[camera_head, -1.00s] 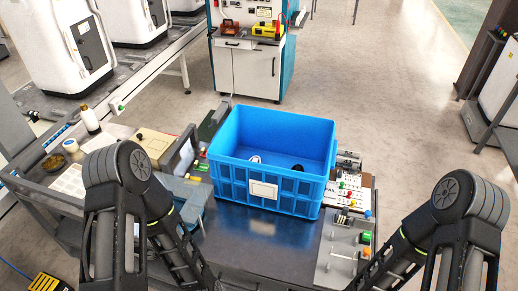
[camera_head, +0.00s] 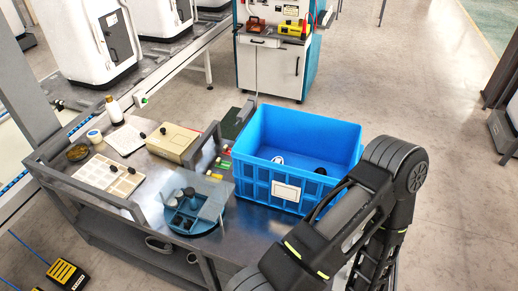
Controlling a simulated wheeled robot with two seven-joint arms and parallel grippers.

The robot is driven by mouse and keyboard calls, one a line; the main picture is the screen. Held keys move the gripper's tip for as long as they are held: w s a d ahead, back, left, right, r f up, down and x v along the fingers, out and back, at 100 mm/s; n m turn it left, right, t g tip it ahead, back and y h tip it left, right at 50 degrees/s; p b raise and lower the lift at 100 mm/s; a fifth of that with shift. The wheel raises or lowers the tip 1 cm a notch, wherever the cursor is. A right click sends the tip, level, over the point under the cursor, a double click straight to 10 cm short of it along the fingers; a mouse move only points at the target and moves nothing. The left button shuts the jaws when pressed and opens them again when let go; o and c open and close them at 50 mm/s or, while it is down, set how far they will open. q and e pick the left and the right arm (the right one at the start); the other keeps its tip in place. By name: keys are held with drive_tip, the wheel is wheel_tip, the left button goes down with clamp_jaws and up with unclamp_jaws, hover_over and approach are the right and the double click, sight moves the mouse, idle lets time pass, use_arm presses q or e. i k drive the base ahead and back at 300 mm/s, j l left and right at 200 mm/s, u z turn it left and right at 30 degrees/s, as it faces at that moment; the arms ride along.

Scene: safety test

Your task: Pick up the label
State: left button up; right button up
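A white rectangular label (camera_head: 286,191) shows on the front wall of the blue crate (camera_head: 258,180). Inside the crate lie a small round white-and-dark item (camera_head: 278,159) and a small dark item (camera_head: 320,171); I cannot tell what they are. My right arm comes in from the lower right, bent at the elbow, with its forearm running down to the left in front of the crate. My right gripper is outside the frame. My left arm and gripper are also outside the frame.
On the dark metal workbench (camera_head: 243,236) stand a round blue tray (camera_head: 193,219) with dark cups, a beige box (camera_head: 173,143), compartment trays (camera_head: 108,176), a white bottle (camera_head: 114,110) and small jars. A raised rail edges the bench's left side. A white cabinet (camera_head: 270,69) stands behind.

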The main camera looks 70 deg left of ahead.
sight(228, 151)
drive_tip(key=i+l, duration=0.1)
drive_tip(key=l, duration=0.3)
drive_tip(key=i+l, duration=0.15)
drive_tip(key=l, duration=0.3)
drive_tip(key=i+l, duration=1)
drive_tip(key=i+u, duration=0.75)
drive_tip(key=i+l+u, duration=0.35)
drive_tip(key=i+j+u, duration=0.25)
drive_tip(key=i, duration=0.8)
drive_tip(key=i+u, duration=0.3)
drive_tip(key=i, duration=0.75)
drive_tip(key=i+j+u, duration=0.15)
drive_tip(key=i+u, duration=0.75)
drive_tip(key=i+l+u, duration=0.2)
drive_tip(key=i+u, duration=0.2)
drive_tip(key=i+l+u, duration=0.45)
drive_tip(key=i+j+u, duration=0.55)
drive_tip(key=i+u, duration=0.3)
drive_tip(key=i, duration=0.2)
drive_tip(key=i+u, duration=0.45)
drive_tip(key=i+j, duration=0.15)
drive_tip(key=i, duration=0.15)
drive_tip(key=j+z, duration=0.15)
